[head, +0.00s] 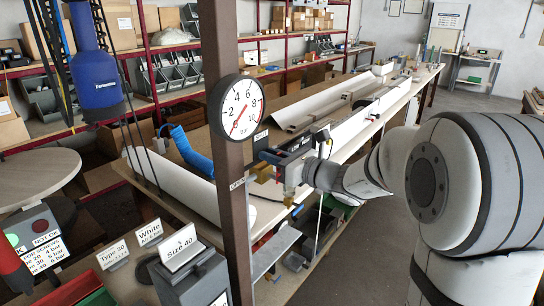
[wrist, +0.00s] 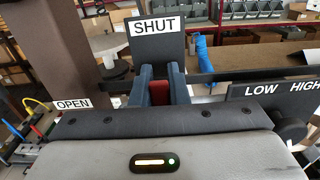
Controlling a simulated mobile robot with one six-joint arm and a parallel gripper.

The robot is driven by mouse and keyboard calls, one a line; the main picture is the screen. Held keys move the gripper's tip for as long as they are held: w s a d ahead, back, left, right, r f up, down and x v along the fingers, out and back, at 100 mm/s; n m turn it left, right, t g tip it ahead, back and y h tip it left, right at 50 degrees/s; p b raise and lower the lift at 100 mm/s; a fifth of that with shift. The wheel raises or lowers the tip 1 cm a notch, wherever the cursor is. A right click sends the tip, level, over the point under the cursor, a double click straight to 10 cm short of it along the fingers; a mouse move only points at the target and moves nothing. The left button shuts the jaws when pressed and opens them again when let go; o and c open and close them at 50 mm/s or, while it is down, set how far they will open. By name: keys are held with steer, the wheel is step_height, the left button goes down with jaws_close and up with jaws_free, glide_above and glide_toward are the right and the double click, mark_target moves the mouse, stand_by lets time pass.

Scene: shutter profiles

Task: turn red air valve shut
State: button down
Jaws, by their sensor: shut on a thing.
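In the wrist view the red valve handle (wrist: 159,94) shows as a small red patch between the two blue-grey fingers of my gripper (wrist: 160,80). The fingers are closed on it. Behind the fingertips stands a dark plate with the SHUT sign (wrist: 157,27), and the handle is lined up below it. The OPEN sign (wrist: 73,103) is off to the left. In the head view my gripper (head: 283,165) is just right of the brown post, at brass-coloured fittings (head: 264,172). The red handle cannot be made out there.
A round pressure gauge (head: 236,108) is on the brown post (head: 233,215), its red needle pointing to the lower left. A LOW HIGH plate (wrist: 283,89) stands right of my gripper. A long workbench with white profiles (head: 352,120) runs behind. A blue tool (head: 96,70) hangs at left.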

steer(key=c, duration=1.4)
jaws_free()
steer(key=shift+d, duration=0.1)
steer(key=b+v, duration=0.2)
steer(key=v, duration=0.5)
steer(key=shift+s+d, duration=0.25)
steer(key=s+a+f+n+g+h, duration=0.1)
steer(key=s+f+n+g+h, duration=0.3)
steer(key=s+n, duration=0.35)
steer(key=s+a+f+n+g+h, duration=0.2)
steer(key=s+f+n+g, duration=0.2)
steer(key=s+f+n, duration=0.4)
steer(key=s+d+f+n+h, duration=0.1)
steer(key=s+d+n+h, duration=0.7)
steer(key=s+d+n, duration=0.1)
steer(key=shift+d+f+n, duration=0.35)
steer(key=shift+d+n, duration=0.3)
steer(key=shift+d, duration=0.55)
